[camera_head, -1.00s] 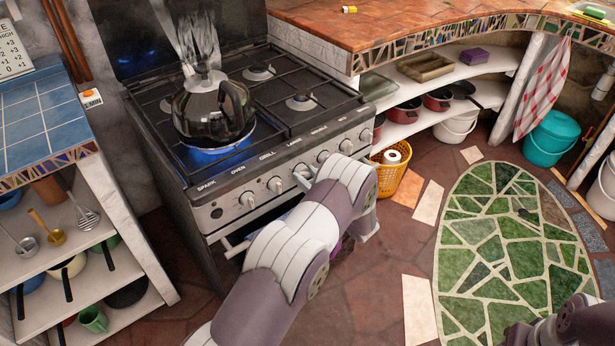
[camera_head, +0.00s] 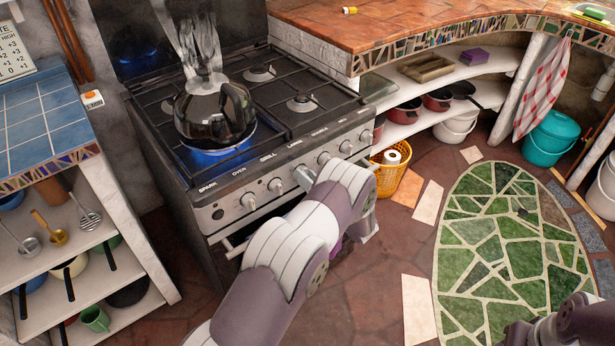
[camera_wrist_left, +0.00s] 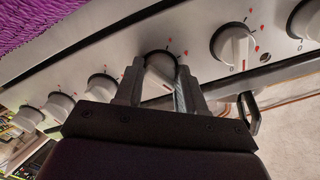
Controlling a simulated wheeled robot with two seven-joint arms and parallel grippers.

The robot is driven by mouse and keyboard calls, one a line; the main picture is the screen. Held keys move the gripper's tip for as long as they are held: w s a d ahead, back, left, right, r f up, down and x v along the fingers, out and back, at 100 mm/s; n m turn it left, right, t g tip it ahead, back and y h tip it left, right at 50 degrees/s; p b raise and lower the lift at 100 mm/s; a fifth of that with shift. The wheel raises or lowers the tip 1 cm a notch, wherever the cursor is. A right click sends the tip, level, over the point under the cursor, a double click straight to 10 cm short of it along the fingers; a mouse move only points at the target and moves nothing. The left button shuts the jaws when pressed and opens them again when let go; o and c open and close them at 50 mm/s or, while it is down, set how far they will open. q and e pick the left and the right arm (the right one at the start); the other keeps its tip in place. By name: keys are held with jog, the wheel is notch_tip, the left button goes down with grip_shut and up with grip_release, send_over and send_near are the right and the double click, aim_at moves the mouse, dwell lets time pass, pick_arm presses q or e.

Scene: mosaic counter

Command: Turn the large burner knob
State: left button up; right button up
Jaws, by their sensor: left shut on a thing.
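The large burner knob (camera_head: 301,172) is a pale round knob on the stove's front panel, below the printed word LARGE. My left gripper (camera_head: 305,180) is at it, partly hidden behind my own wrist in the head view. In the left wrist view the dark fingers (camera_wrist_left: 162,74) stand on both sides of the knob (camera_wrist_left: 160,62), shut on it. The fingers cover its sides, and its exact angle is hard to tell. Part of my right arm shows at the lower right of the head view; its gripper does not.
A dark kettle (camera_head: 214,112) steams over a blue flame on the front left burner. Other knobs (camera_head: 276,184) (camera_wrist_left: 234,45) flank the held one. The oven handle (camera_head: 237,247) runs below. A yellow basket (camera_head: 388,183) stands right of the stove.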

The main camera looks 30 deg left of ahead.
pick_arm(q)
jog(key=m, duration=0.5)
jog(key=shift+p, duration=0.3)
jog(key=shift+m, duration=0.4)
jog(key=o, duration=1)
jog(key=shift+o, duration=0.2)
jog(key=v, duration=1.2)
jog(key=shift+s+d, duration=0.2)
jog(key=shift+d, duration=0.15)
